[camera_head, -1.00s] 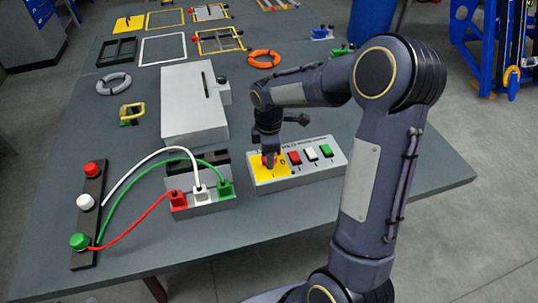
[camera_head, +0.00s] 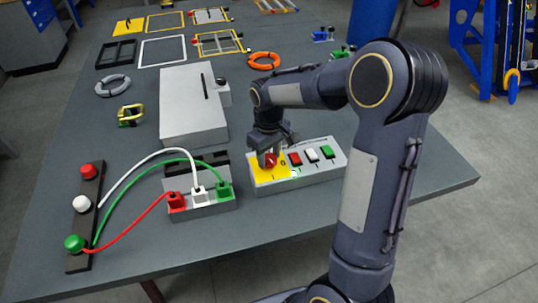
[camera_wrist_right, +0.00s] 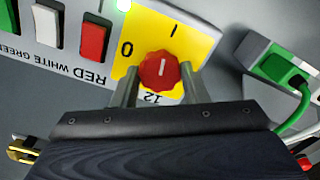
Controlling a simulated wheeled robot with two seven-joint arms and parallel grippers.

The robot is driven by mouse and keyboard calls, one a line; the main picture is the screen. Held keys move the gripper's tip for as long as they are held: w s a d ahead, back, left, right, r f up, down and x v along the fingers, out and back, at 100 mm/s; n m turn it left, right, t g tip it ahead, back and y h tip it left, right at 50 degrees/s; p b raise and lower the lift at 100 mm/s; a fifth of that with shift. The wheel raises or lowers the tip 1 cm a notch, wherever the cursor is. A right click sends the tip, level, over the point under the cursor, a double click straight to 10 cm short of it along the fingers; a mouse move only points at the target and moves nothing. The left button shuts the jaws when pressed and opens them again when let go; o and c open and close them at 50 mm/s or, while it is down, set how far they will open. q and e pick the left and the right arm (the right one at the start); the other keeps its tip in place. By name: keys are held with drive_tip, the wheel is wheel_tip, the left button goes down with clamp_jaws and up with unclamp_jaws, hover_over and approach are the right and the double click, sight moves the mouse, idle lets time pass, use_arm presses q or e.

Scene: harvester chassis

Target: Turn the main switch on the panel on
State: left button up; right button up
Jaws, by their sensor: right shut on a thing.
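The panel (camera_head: 320,172) is a grey box on the table with a yellow plate (camera_head: 262,178) at its left end. The main switch is a red round knob (camera_wrist_right: 158,78) on that plate. Its white mark points toward the "I", away from the "0". My right gripper (camera_head: 268,157) is over the knob, its two fingers shut on opposite sides of it in the right wrist view. A green lamp (camera_wrist_right: 123,4) glows beside the plate. The gripper partly hides the knob in the head view. My left gripper is in neither view.
Red, white and green buttons (camera_head: 311,154) sit right of the plate. A socket block (camera_head: 205,207) with red, white and green plugs stands close on the left, its cables running to a dark button strip (camera_head: 90,220). A grey box (camera_head: 190,110) stands behind.

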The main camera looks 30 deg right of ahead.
sight(269, 158)
drive_tip(key=shift+m, duration=1.2)
drive_tip(key=shift+r, duration=0.1)
drive_tip(key=o, duration=1)
drive_tip(key=shift+c, duration=0.2)
wheel_tip(269, 158, up, 8)
drive_tip(key=shift+f, duration=0.2)
